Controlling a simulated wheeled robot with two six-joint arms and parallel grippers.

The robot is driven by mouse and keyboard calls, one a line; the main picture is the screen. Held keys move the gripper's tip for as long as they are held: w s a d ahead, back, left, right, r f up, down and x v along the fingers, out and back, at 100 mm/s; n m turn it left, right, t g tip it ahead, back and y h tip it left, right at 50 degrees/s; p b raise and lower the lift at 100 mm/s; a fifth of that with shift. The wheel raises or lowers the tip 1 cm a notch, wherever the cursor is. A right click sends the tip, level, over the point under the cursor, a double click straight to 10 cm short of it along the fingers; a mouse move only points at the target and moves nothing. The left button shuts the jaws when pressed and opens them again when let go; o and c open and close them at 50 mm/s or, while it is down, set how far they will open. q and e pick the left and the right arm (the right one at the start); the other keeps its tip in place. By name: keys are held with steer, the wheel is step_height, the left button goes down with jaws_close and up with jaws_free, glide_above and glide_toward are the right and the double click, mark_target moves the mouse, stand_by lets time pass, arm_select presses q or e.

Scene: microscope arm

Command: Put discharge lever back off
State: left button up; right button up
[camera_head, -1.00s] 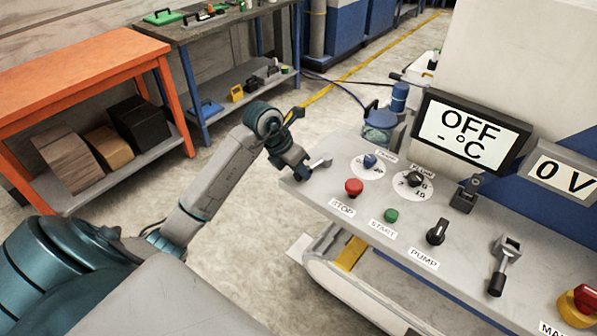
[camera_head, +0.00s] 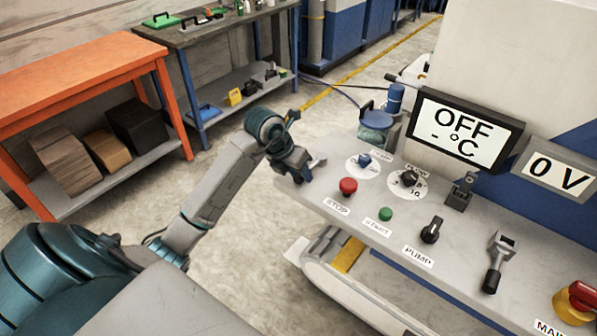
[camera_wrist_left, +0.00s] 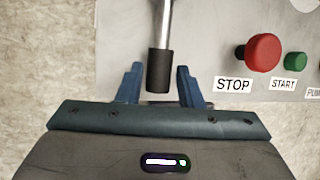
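A lever with a metal shaft and black grip (camera_wrist_left: 159,71) stands at the panel's left end. My left gripper (camera_wrist_left: 154,84) is open, its blue fingers on either side of the grip. Gaps show on both sides, so the fingers do not close on it. In the head view, my left gripper (camera_head: 301,170) is at the left corner of the control panel (camera_head: 330,224), largely covering this lever (camera_head: 317,162). No label for this lever is readable. Another lever with a black handle (camera_head: 493,278) is farther right on the panel. My right gripper is not in view.
The red STOP button (camera_head: 348,186) and green START button (camera_head: 385,214) are right of the gripper. The PUMP knob (camera_head: 432,231) and two dials lie beyond. A screen (camera_head: 464,130) reads OFF. An orange table (camera_head: 75,75) stands at the left; open floor lies between.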

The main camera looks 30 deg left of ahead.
arm_select(q)
steer(key=shift+o, duration=0.9)
steer(key=shift+r, duration=0.25)
steer(key=b+v, duration=0.2)
steer(key=v, duration=0.8)
steer(key=shift+r, duration=0.15)
steer(key=shift+s, duration=0.15)
